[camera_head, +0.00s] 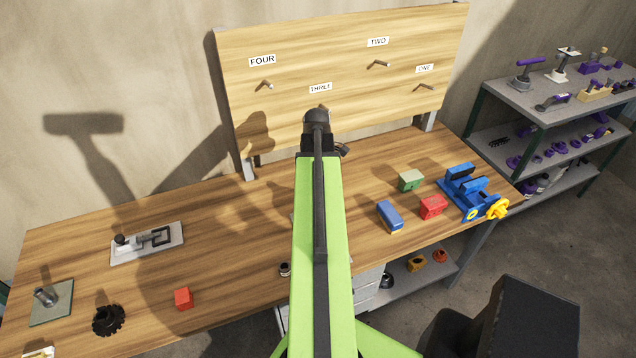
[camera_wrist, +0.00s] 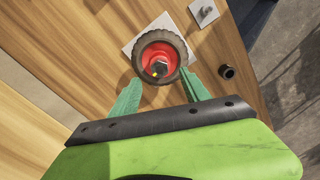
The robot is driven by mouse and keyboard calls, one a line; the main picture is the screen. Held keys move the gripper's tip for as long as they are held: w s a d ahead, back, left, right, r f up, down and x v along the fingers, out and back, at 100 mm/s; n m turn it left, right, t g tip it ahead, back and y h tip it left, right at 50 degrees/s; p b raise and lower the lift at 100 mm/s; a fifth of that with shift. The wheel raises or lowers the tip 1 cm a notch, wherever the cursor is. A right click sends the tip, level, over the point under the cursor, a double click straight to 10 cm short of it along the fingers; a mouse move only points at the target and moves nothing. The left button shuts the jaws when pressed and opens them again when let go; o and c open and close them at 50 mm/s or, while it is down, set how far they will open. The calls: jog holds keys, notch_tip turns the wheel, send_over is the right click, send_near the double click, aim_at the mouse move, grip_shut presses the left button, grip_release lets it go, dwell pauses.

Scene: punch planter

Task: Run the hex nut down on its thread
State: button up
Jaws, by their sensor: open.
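In the wrist view, a dark hex-shaped piece (camera_wrist: 158,69) with a small yellow spot sits inside a red-centred round part, and looks like the hex nut. Whether it is on a thread is too small to tell. The round part has a black ribbed rim (camera_wrist: 170,38) and stands on a pale square plate (camera_wrist: 131,49). My gripper (camera_wrist: 160,76) is open, with its green fingers at the lower left and lower right of the rim. I cannot tell whether they touch it. In the head view my arm hides the gripper and most of this part.
A small black cylinder (camera_wrist: 227,72) and a grey plate with a stud (camera_wrist: 204,12) lie to the right in the wrist view. In the head view, red (camera_head: 431,206), blue (camera_head: 389,216) and green (camera_head: 411,180) blocks and a blue vise (camera_head: 466,190) stand right. A pegboard (camera_head: 340,75) rises behind.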

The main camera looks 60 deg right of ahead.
notch_tip(320, 180, down, 6)
jog(key=b, duration=0.4)
jog(key=shift+r, duration=0.1)
grip_shut()
